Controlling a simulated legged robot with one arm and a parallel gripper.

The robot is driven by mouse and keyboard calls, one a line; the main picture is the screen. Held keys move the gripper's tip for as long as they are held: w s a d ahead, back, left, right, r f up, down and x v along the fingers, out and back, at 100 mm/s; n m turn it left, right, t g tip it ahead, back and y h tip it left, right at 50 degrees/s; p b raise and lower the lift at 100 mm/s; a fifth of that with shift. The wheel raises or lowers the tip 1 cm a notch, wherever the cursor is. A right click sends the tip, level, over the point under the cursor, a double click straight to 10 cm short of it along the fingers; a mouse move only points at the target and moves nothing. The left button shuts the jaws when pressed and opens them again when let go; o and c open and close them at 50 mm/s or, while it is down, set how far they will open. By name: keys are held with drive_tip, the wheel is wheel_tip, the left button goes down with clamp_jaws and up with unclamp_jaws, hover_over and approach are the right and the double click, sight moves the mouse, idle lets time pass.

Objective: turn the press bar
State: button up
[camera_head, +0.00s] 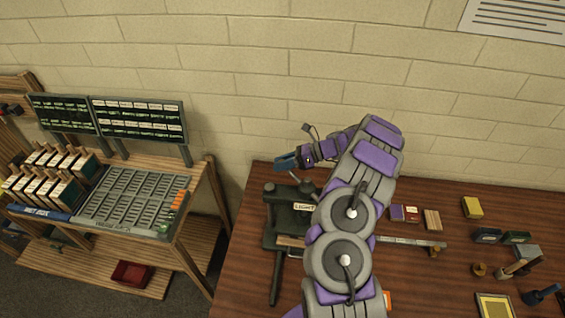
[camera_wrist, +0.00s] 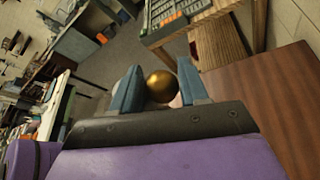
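The dark green press (camera_head: 290,215) with a pale label stands on the left part of the wooden table. A dark rod (camera_head: 275,280) reaches from it toward the front edge; I cannot tell whether it is the press bar. My gripper (camera_head: 287,162) is above the back of the press, with its blue fingers pointing left. In the wrist view, a brass ball (camera_wrist: 161,86) fills most of the gap between the fingers of my gripper (camera_wrist: 160,75). I cannot tell whether they grip it or only stand around it. What the ball is fixed to is hidden.
My arm covers the press's right side. Right of it on the table (camera_head: 410,285) lie a metal bar (camera_head: 412,241), a yellow block (camera_head: 472,207) and small tools. A wooden rack (camera_head: 190,210) with a grey type tray (camera_head: 130,200) stands left, across a floor gap.

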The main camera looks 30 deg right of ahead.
drive_tip(key=shift+f, duration=0.1)
clamp_jaws()
drive_tip(key=shift+d, duration=0.15)
drive_tip(key=shift+d+f+m+t+h+p, duration=0.1)
drive_tip(key=shift+d+m+t+h+p, duration=0.55)
drive_tip(key=shift+d+m+t+h, duration=0.75)
drive_tip(key=shift+d+t+y, duration=0.15)
drive_tip(key=shift+t+y, duration=0.15)
drive_tip(key=shift+o, duration=0.8)
unclamp_jaws()
drive_tip(key=o, duration=0.3)
drive_tip(key=shift+w+d, duration=0.1)
drive_tip(key=shift+d, duration=0.25)
